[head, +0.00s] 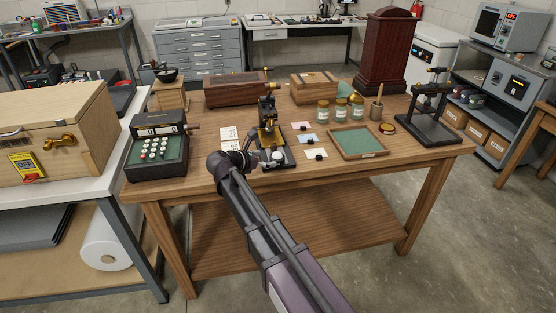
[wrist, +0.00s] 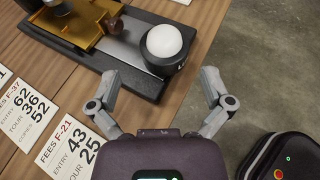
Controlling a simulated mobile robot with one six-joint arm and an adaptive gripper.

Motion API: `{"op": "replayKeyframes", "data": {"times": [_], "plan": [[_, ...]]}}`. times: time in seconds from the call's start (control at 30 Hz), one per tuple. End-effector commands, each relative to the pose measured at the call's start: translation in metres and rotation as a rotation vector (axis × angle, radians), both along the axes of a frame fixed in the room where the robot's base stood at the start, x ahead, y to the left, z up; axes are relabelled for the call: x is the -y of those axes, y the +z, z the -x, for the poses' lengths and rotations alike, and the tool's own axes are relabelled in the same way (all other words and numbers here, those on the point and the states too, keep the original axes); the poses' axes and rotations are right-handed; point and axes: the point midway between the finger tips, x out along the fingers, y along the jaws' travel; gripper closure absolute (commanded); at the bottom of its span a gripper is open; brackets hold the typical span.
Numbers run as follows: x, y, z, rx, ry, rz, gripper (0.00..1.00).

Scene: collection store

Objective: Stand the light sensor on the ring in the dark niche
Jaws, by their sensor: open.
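The light sensor, a white dome on a round black body (wrist: 164,45), sits at the near end of the black base of a brass instrument; in the head view its white dome (head: 277,156) shows at the front of the wooden table. My gripper (wrist: 160,76) is open and empty, its two fingers spread, with the sensor just beyond and between the fingertips, apart from them. In the head view my gripper (head: 246,158) is at the table's front edge, left of the sensor. I cannot make out a dark niche or a ring in either view.
The brass instrument (head: 268,132) stands behind the sensor. Price cards (wrist: 68,150) lie left of my gripper. A green-lined tray (head: 359,141), several jars and a black stand (head: 428,128) are to the right.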

Motion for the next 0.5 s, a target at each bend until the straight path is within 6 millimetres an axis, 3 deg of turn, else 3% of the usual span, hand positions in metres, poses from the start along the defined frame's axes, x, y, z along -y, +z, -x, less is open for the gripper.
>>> {"op": "replayKeyframes", "data": {"times": [0.17, 0.5], "plan": [[0.004, -0.003, -0.003, 0.000, -0.001, 0.000, 0.00], [0.030, -0.017, -0.025, -0.001, -0.002, 0.001, 0.00]]}}
